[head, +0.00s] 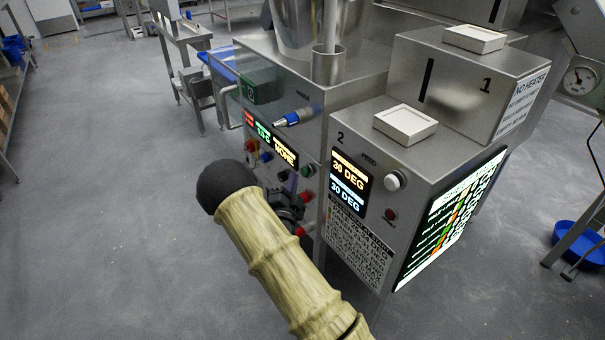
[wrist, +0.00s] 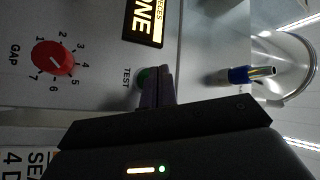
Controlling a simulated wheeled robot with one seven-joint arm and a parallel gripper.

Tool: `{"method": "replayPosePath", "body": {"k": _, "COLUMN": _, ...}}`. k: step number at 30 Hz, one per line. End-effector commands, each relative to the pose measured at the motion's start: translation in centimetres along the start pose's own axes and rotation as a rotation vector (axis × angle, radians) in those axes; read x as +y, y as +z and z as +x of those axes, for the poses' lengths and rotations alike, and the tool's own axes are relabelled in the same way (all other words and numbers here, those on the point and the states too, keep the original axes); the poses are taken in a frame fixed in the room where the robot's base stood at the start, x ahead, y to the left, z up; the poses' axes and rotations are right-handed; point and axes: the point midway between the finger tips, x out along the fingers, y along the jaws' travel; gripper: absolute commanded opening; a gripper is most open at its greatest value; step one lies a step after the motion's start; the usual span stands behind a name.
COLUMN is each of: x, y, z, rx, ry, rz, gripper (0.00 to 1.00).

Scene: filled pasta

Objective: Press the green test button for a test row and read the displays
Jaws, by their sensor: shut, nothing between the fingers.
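The green test button (wrist: 143,77), labelled TEST, is partly hidden behind my gripper's shut fingers (wrist: 157,88) in the wrist view. The fingers are empty and at or just in front of the button; I cannot tell whether they touch it. In the head view my gripper (head: 290,197) is at the panel, near the small green button (head: 308,171). The panel's yellow display (head: 285,152) seems to read NONE; the wrist view shows its end, ONE (wrist: 145,20). The green display (head: 263,133) is too small to read surely. The right unit's display (head: 349,183) shows 30 DEG twice.
A red GAP dial (wrist: 53,59) is beside the button in the wrist view. A blue-and-silver nozzle (head: 292,118) sticks out above the panel. The right unit has a white knob (head: 394,180) and a white tray (head: 405,124) on top. The floor at left is clear.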

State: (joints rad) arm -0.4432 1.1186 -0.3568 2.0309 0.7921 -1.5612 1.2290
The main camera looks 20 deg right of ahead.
Motion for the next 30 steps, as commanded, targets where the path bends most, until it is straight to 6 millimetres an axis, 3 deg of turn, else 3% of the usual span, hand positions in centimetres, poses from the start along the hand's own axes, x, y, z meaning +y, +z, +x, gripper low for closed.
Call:
{"method": "replayPosePath", "body": {"k": 18, "x": -2.3, "y": 2.4, "z": -3.3, "rx": -0.001, "ry": 0.0, "rz": 0.001, "gripper": 0.0}}
{"method": "replayPosePath", "body": {"k": 30, "x": -2.4, "y": 2.4, "z": -3.4, "rx": -0.001, "ry": 0.0, "rz": 0.0, "gripper": 0.0}}
